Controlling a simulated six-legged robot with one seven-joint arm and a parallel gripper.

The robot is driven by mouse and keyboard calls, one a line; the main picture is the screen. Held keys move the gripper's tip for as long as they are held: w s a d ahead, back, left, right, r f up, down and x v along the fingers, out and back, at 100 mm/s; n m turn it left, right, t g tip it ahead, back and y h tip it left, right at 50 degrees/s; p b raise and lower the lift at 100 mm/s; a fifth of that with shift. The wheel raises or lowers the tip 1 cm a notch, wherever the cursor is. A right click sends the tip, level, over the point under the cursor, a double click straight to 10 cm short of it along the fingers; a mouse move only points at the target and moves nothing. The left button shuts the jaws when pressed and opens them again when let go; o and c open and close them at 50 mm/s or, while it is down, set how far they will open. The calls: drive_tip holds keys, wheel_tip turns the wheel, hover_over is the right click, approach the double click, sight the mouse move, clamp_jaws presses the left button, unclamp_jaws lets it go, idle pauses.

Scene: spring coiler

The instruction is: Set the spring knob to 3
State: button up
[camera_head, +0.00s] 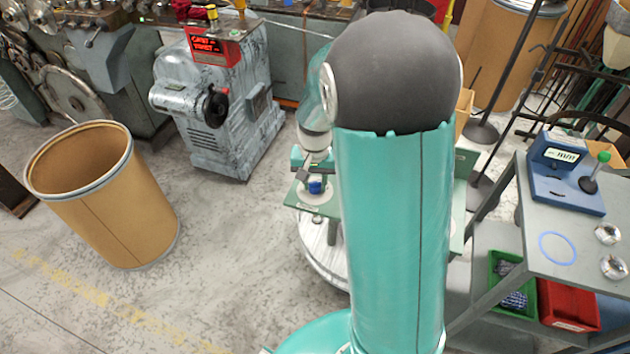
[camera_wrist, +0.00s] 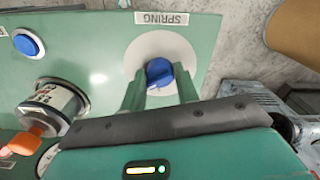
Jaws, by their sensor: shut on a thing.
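The blue spring knob (camera_wrist: 158,71) sits on a pale round dial on a green panel (camera_wrist: 100,62), below an upside-down label reading SPRING (camera_wrist: 161,19). My gripper (camera_wrist: 160,76) has its two green fingers on either side of the knob and is shut on it. No dial numbers can be read, so the knob's setting cannot be told. In the head view the blue knob (camera_head: 315,187) shows small below my wrist, and my arm hides much of the panel.
In the wrist view, a blue button (camera_wrist: 28,43), a metal cylinder (camera_wrist: 52,104) and an orange handle (camera_wrist: 24,143) lie left of the knob. In the head view, a cardboard drum (camera_head: 110,205) stands left and a grey table (camera_head: 530,245) right.

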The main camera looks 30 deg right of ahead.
sight(315, 183)
drive_tip(key=shift+w, duration=0.1)
idle(0.3)
drive_tip(key=o, duration=1)
drive_tip(key=shift+c, duration=0.2)
wheel_tip(315, 183, up, 14)
drive_tip(key=s+a+r+n+t, duration=0.2)
drive_tip(key=s+a+r+n, duration=0.1)
drive_tip(key=s, duration=0.6)
drive_tip(key=s+a+r+n+t, duration=0.3)
drive_tip(key=s+a, duration=0.3)
drive_tip(key=s, duration=0.2)
drive_tip(key=shift+s+a+r+t, duration=0.3)
drive_tip(key=shift+s+r, duration=0.1)
drive_tip(key=shift+r, duration=0.25)
